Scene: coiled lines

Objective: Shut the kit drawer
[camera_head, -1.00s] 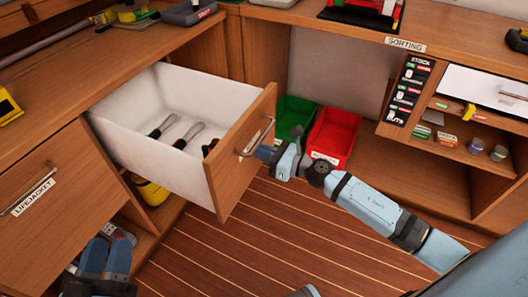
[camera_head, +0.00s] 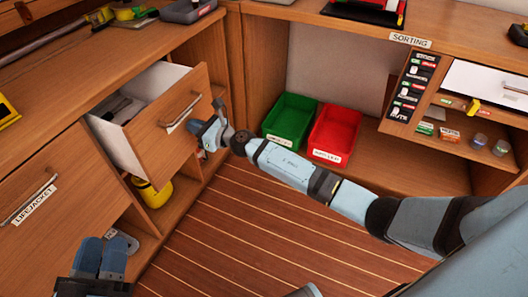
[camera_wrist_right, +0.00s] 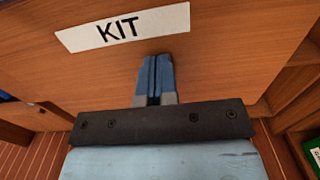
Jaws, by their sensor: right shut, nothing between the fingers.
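The kit drawer (camera_head: 163,122) has a wooden front, white inner walls and a metal bar handle (camera_head: 182,111). It stands partly open, and a dark tool shows inside. My right gripper (camera_head: 198,128) is shut and empty, at the right part of the drawer front below the handle. In the right wrist view my right gripper (camera_wrist_right: 153,65) points at the wooden front just under its KIT label (camera_wrist_right: 124,27); the fingertips look very close to or touching it. My left gripper (camera_head: 98,257) is low at the left, fingers side by side, away from the drawer.
The lifejacket drawer (camera_head: 58,205) is at the left. A yellow object (camera_head: 152,192) sits on the shelf below the kit drawer. Green (camera_head: 289,122) and red (camera_head: 334,134) bins stand behind my right arm. The striped floor (camera_head: 230,235) is clear.

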